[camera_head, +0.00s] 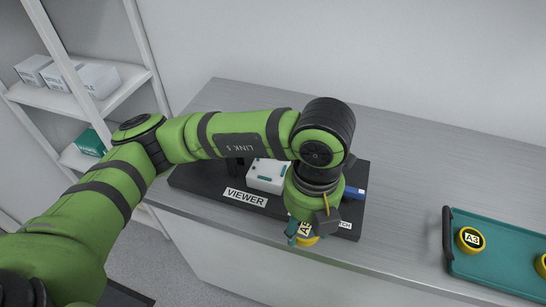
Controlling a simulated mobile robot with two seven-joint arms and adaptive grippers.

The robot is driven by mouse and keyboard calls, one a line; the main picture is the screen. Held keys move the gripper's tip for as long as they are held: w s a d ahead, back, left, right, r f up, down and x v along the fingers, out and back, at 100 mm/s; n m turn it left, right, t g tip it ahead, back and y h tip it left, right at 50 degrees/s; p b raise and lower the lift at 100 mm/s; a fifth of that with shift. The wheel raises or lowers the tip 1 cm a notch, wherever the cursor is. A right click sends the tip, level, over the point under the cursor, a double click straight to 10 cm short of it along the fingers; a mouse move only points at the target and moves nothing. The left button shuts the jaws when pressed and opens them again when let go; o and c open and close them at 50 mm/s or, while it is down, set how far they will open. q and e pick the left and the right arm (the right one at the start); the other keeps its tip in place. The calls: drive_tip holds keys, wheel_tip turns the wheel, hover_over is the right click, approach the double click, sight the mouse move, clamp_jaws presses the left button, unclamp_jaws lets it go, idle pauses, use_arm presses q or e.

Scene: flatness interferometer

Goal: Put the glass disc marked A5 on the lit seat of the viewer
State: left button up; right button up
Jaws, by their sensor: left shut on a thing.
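The viewer is a black base (213,184) labelled VIEWER on the bench, with a white box on it. Its lit seat is not visible; my left arm covers part of the base. My left gripper (303,232) is at the front edge of the viewer, low in the middle of the camera_head view. It is shut on a yellow-rimmed disc (308,241), mostly hidden by the gripper. The disc's mark is only partly readable and looks like A5. My right gripper is not in view.
A teal tray (480,272) with a dark handle stands at the right, holding a yellow disc marked A3 (471,240) and another yellow piece (541,265) at the picture's edge. Bare grey bench (410,190) lies between viewer and tray. Shelves with boxes stand at the left.

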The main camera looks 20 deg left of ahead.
use_arm(q)
drive_tip(key=shift+d+r+n, duration=0.1)
drive_tip(key=shift+d+n, duration=0.1)
drive_tip(key=shift+n, duration=0.3)
drive_tip(key=shift+w+a, duration=0.1)
drive_tip(key=shift+w, duration=0.15)
drive_tip(key=p, duration=0.5)
hover_over(270, 168)
drive_tip(key=s+d, duration=0.2)
drive_tip(key=s, duration=0.1)
drive_tip(key=shift+w+r, duration=0.1)
drive_tip(key=w+a+p, duration=0.1)
drive_tip(key=w+a, duration=0.1)
drive_tip(key=w, duration=0.1)
drive_tip(key=shift+a+p, duration=0.2)
drive_tip(key=shift+p, duration=0.1)
drive_tip(key=shift+s+d+f+p, duration=0.1)
drive_tip(key=shift+f+p, duration=0.25)
drive_tip(key=shift+f, duration=0.45)
drive_tip(key=shift+f, duration=0.1)
